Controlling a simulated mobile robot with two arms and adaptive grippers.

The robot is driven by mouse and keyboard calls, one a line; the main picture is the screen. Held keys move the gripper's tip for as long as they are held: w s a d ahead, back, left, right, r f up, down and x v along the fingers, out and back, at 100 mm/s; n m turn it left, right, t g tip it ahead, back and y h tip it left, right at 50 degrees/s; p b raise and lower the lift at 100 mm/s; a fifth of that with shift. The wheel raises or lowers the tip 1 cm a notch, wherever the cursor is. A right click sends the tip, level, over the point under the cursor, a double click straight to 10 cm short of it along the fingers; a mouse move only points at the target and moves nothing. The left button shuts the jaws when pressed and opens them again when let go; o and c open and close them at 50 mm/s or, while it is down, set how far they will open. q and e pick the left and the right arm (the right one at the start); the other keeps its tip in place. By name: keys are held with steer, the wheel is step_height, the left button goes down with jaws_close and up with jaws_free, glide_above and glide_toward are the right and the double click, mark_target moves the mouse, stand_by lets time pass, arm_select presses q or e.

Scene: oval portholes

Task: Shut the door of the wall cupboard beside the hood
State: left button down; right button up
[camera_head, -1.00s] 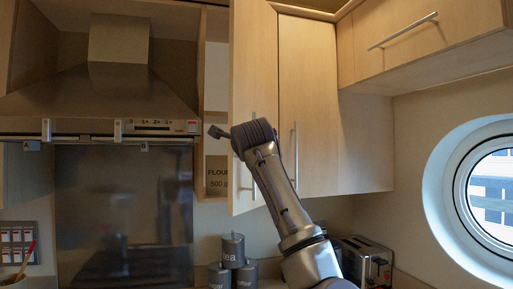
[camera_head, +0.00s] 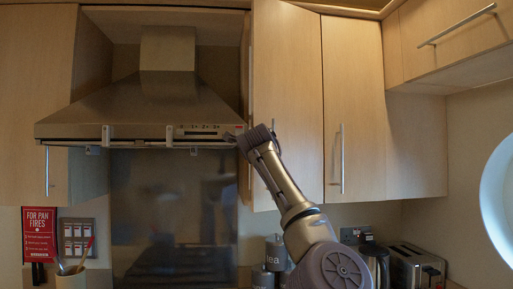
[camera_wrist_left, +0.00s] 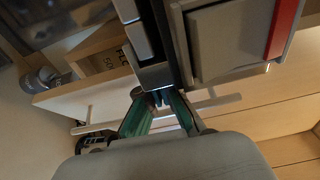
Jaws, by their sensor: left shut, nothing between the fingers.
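The light wood cupboard door (camera_head: 288,85) right of the hood stands ajar in the head view, its free left edge a little out from the frame. Its handle (camera_head: 273,126) is partly hidden by my arm. In the left wrist view a flour label (camera_wrist_left: 120,52) shows inside the cupboard, past the door, and a bar handle (camera_wrist_left: 220,103) lies behind my fingers. My left gripper (camera_head: 233,137) is shut and empty between the hood's right end and the door's left edge; its fingertips also show in the left wrist view (camera_wrist_left: 158,98). I cannot tell whether it touches the door.
The steel hood (camera_head: 140,105) is close on the left of the gripper. A shut cupboard door (camera_head: 354,110) is on the right. Canisters (camera_head: 275,252), a kettle (camera_head: 376,262) and a toaster (camera_head: 415,266) stand below.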

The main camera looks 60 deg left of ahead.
steer(key=shift+w, duration=0.3)
